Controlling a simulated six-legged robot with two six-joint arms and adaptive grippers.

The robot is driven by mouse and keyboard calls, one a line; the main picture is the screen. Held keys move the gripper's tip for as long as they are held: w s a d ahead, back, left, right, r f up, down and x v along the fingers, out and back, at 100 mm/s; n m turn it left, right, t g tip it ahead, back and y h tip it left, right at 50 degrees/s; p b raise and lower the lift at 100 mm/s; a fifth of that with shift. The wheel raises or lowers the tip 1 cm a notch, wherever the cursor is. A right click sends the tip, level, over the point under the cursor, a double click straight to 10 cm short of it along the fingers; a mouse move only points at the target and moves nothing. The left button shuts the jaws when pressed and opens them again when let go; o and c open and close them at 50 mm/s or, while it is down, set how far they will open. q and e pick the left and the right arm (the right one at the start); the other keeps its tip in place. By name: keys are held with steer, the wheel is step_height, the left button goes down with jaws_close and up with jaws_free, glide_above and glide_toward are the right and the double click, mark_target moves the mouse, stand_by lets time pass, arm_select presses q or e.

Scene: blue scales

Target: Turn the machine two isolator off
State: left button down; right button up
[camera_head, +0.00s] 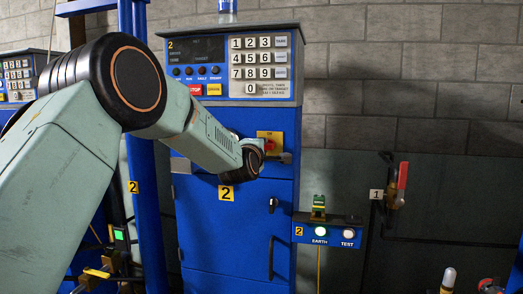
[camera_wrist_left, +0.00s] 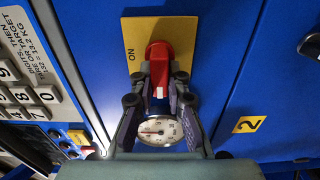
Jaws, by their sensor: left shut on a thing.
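The machine two isolator is a red handle (camera_wrist_left: 160,62) on a yellow plate (camera_wrist_left: 185,30) marked ON. It also shows as a small red knob (camera_head: 270,145) on a yellow plate (camera_head: 268,135) on the blue cabinet's front. My left gripper (camera_wrist_left: 160,84) has its fingers on both sides of the red handle and is shut on it. In the head view my left gripper (camera_head: 276,157) is at the knob, partly hidden by my own wrist. The handle's white mark points toward my gripper in the wrist view. My right gripper is not in view.
The blue cabinet (camera_head: 235,230) carries a keypad (camera_head: 260,65) above and a yellow 2 label (camera_head: 226,193). An EARTH and TEST box (camera_head: 325,231) is at its right. A red-handled valve (camera_head: 402,176) marked 1 is further right. A round dial (camera_wrist_left: 158,131) shows between my fingers.

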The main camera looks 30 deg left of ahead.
arm_select(q)
steer(key=shift+r, duration=0.1)
stand_by(0.3)
steer(key=c, duration=1.3)
jaws_free()
steer(key=shift+w+d, duration=0.1)
steer(key=shift+s, duration=0.2)
steer(key=v, duration=1.1)
steer(key=shift+s, duration=0.4)
